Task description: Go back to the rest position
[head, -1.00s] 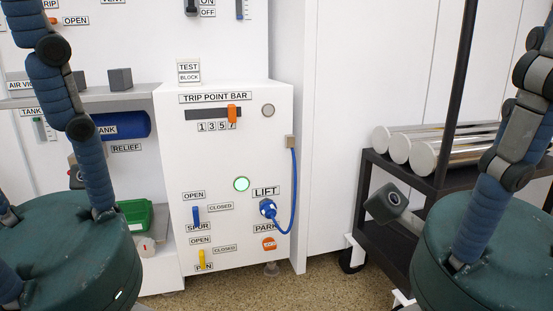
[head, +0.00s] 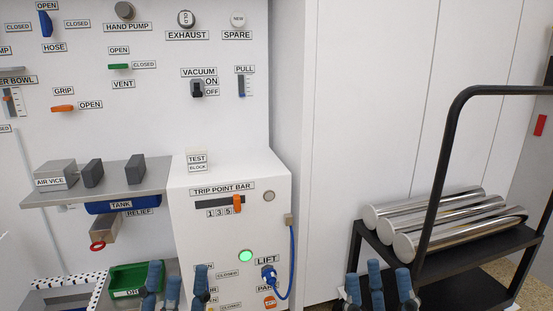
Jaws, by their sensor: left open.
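My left gripper (head: 176,273) shows at the bottom of the head view, left of centre. Its blue fingers point up and stand apart, with nothing between them. It overlaps the lower left of the white trip point cabinet (head: 200,240) and the green tray in the picture. My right gripper (head: 378,275) shows at the bottom, right of centre, in front of the dark cart's left side. Its blue fingers also stand apart and hold nothing visible. The palms and most of both arms are out of view below.
The cart (head: 470,255) carries several shiny cylinders (head: 455,228) under a black handle. A blue cable (head: 292,262) runs to the LIFT socket. A grey shelf (head: 140,182) holds dark blocks, above a green tray (head: 125,278). The white wall panels (head: 360,100) between are clear.

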